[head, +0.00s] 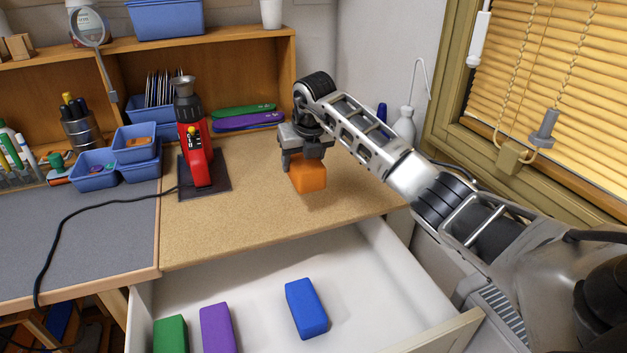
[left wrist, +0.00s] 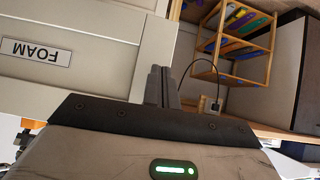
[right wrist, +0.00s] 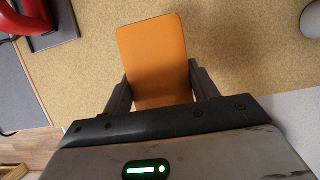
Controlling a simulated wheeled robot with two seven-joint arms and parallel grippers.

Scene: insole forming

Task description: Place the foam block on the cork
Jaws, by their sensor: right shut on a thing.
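My right gripper (head: 303,160) is shut on an orange foam block (head: 309,176) and holds it over the cork surface (head: 245,220), near its right part. In the right wrist view the orange block (right wrist: 154,60) sits between the two fingers, with cork (right wrist: 235,50) around it. A shadow lies on the cork by the block; I cannot tell for sure whether they touch. My left gripper (left wrist: 163,85) is outside the head view. In the left wrist view its fingers are close together with nothing visible between them, in front of a drawer front labelled FOAM.
An open white drawer (head: 270,270) below the cork holds green, purple and blue (head: 306,308) blocks. A red heat tool (head: 194,145) stands on a dark plate at the cork's left. Green and purple insoles (head: 248,121) lie at the back. The middle of the cork is clear.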

